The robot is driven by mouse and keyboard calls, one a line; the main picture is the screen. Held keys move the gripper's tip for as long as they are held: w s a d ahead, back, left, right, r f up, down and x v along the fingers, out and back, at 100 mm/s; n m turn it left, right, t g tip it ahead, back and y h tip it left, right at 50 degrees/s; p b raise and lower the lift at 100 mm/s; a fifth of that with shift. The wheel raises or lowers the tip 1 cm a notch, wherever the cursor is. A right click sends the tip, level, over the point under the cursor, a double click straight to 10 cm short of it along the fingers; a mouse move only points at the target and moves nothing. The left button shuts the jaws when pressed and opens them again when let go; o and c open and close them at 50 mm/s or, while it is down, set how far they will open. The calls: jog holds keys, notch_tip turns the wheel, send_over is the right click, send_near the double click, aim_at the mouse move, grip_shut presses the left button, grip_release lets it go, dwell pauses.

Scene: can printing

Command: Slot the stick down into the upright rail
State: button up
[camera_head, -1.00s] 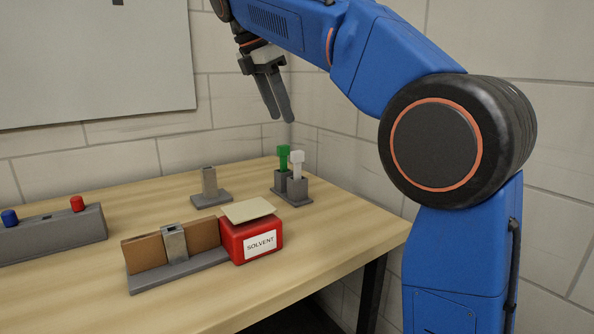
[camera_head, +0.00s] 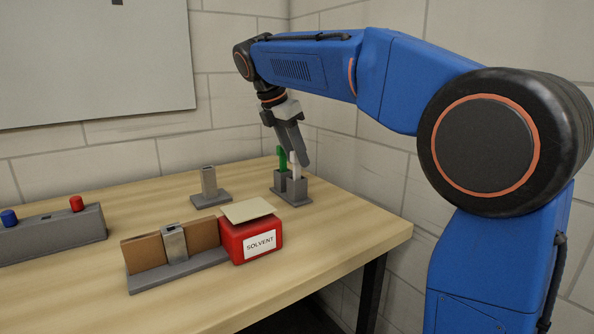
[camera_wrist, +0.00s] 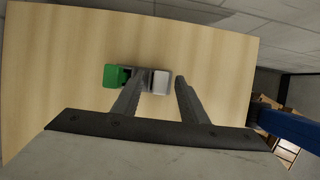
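A green stick (camera_head: 282,157) and a white stick (camera_head: 294,168) stand upright side by side in a grey two-socket holder (camera_head: 291,192) at the table's back right. My gripper (camera_head: 300,160) points down at the sticks and partly hides their tops. In the wrist view, the fingers of my gripper (camera_wrist: 161,80) are apart, with the white stick (camera_wrist: 160,82) showing between their tips and the green stick (camera_wrist: 116,76) outside to the left. I cannot tell whether a finger touches the white stick. The upright grey rail (camera_head: 209,183), with an opening at its top, stands left of the holder.
A red solvent container (camera_head: 251,236) with a beige slab (camera_head: 248,210) on top stands in front of the holder. A brown panel in a grey stand (camera_head: 176,272) is beside it. A grey block (camera_head: 50,238) with blue and red knobs is at left.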

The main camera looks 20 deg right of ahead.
jog(key=shift+w+d+f, duration=0.1)
jog(key=shift+d+f, duration=0.15)
jog(key=shift+f, duration=0.45)
jog(key=shift+c, duration=0.3)
grip_shut()
jog(key=shift+r, duration=0.15)
notch_tip(320, 180, up, 17)
dwell(1.2)
jog(key=shift+r, duration=0.1)
